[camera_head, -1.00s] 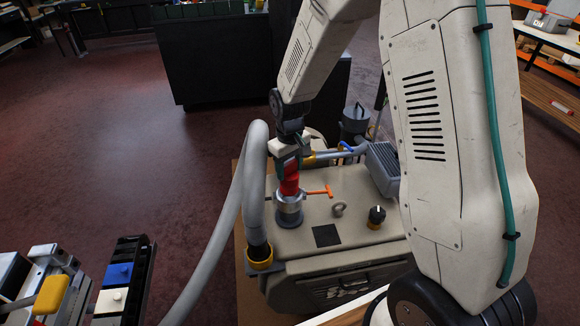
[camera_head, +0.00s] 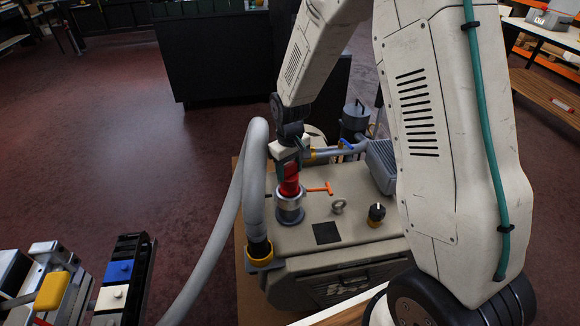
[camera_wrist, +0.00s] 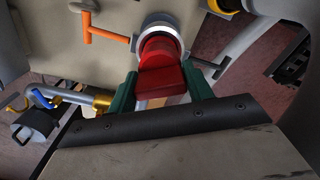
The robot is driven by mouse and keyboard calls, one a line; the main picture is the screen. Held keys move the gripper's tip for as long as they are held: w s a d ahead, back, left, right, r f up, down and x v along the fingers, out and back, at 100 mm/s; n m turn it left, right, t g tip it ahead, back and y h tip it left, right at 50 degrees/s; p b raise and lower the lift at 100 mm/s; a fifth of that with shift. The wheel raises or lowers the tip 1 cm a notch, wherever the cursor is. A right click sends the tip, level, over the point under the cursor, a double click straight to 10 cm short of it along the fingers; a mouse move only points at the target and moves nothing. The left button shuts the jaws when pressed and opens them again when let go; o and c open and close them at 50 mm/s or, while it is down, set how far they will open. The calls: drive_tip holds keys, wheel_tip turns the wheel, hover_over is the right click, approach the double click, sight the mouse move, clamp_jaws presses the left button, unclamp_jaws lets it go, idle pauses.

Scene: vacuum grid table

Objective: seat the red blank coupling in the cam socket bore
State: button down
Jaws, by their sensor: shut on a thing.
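The red blank coupling (camera_head: 290,183) is between the fingers of my gripper (camera_head: 288,158), upright over the cam socket (camera_head: 290,210). In the wrist view the red coupling (camera_wrist: 160,68) sits between the green fingers of my gripper (camera_wrist: 163,88), and its far end meets the silver ring of the socket (camera_wrist: 158,30). The lower end of the coupling is hidden by the socket rim, so its depth in the bore cannot be told. An orange T-handled lever (camera_head: 320,189) sticks out to the right of the socket and also shows in the wrist view (camera_wrist: 98,30).
A thick grey hose (camera_head: 250,180) arches close on the left of the socket into a yellow-collared port (camera_head: 260,255). A lifting eye (camera_head: 338,206), a black knob (camera_head: 376,214) and a finned motor (camera_head: 383,163) stand on the beige housing to the right. Blue and white blocks (camera_head: 118,272) lie lower left.

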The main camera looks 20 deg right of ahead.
sight(290, 175)
drive_tip(key=shift+f, duration=1.9)
drive_tip(key=c, duration=0.5)
unclamp_jaws()
wheel_tip(290, 175, up, 8)
drive_tip(key=shift+f, duration=0.1)
drive_tip(key=s+d+r+m, duration=0.1)
drive_tip(key=s+r, duration=0.6)
drive_tip(key=s, duration=0.3)
drive_tip(key=s+d+r+m+t, duration=0.1)
drive_tip(key=s+r, duration=0.7)
drive_tip(key=s, duration=0.2)
drive_tip(key=s+d+r+m, duration=0.1)
drive_tip(key=s+r, duration=0.6)
drive_tip(key=s, duration=0.4)
drive_tip(key=shift+d+r+m, duration=0.1)
drive_tip(key=shift+r+m, duration=0.3)
